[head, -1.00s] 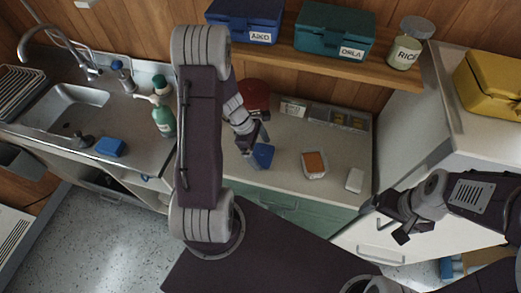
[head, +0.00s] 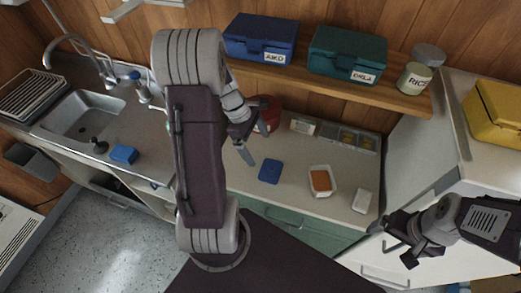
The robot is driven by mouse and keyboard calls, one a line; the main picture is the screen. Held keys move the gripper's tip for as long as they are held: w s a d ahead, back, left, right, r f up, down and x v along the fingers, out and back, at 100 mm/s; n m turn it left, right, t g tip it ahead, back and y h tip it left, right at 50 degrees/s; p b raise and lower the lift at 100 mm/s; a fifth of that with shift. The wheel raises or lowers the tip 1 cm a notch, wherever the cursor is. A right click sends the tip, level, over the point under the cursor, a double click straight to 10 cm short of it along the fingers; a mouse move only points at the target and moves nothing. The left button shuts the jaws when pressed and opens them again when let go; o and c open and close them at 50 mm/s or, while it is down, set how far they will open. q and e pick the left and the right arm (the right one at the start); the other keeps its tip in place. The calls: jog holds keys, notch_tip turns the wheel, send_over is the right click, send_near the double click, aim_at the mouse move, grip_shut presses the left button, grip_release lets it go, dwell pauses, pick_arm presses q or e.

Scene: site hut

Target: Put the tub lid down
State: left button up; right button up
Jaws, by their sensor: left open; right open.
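The blue tub lid (head: 270,171) lies flat on the counter, to the left of the open white tub (head: 321,181) with orange contents. My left gripper (head: 254,144) is open and empty, above and just behind the lid, with a visible gap between its fingers and the lid. My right gripper (head: 391,244) is open and empty at the right, in front of the white cabinet and away from the lid.
A white block (head: 362,200) lies right of the tub. A sectioned tray (head: 345,139) and a red round thing (head: 266,113) stand at the back. The shelf above holds a blue box (head: 260,40), a teal box (head: 346,54) and a rice jar (head: 414,79).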

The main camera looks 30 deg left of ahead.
pick_arm(q)
jog(key=s+d+m+y, duration=0.2)
jog(key=d+m, duration=0.3)
jog(key=m, duration=0.5)
jog(key=s+d+m+y, duration=0.2)
jog(key=s+d+m, duration=0.2)
jog(key=m, duration=0.5)
jog(key=shift+s+d+r+m, duration=0.35)
jog(key=shift+s+m, duration=0.05)
jog(key=shift+s, duration=0.1)
jog(key=shift+s+d, duration=0.1)
jog(key=shift+s, duration=0.05)
